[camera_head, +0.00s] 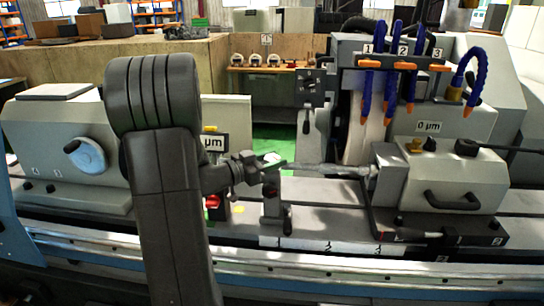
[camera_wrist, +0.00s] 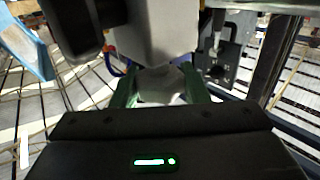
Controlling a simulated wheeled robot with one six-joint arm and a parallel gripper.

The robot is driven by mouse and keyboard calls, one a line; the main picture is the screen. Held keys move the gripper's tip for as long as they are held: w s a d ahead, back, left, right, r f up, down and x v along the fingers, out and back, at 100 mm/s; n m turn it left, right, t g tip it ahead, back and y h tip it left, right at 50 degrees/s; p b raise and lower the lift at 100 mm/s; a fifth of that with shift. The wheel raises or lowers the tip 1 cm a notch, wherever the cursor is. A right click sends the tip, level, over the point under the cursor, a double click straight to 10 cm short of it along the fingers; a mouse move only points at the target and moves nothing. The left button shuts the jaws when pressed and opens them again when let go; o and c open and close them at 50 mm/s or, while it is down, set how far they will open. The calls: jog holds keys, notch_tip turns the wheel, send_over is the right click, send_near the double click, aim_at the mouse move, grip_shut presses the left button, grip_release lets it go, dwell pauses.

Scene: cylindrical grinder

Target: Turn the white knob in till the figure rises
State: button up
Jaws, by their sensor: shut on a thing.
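A display (camera_head: 429,127) on the right unit reads 0 µm. A second µm sign (camera_head: 213,143) is partly hidden behind my arm, so its figure cannot be read.
A grey block with a black handle (camera_head: 452,200) stands right of my gripper. Blue hoses with orange tips (camera_head: 390,75) hang above the grinding wheel (camera_head: 366,140). A pale blue handwheel (camera_head: 86,155) is on the left unit. A red knob (camera_head: 212,202) sits below my wrist.

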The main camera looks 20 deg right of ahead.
dwell(0.4)
jog(key=o, duration=1)
jog(key=shift+c, duration=0.2)
jog(key=s+a+b, duration=0.1)
jog(key=a+b, duration=0.1)
jog(key=a, duration=1.1)
jog(key=shift+s+a+b, duration=0.35)
jog(key=shift+a+b, duration=0.05)
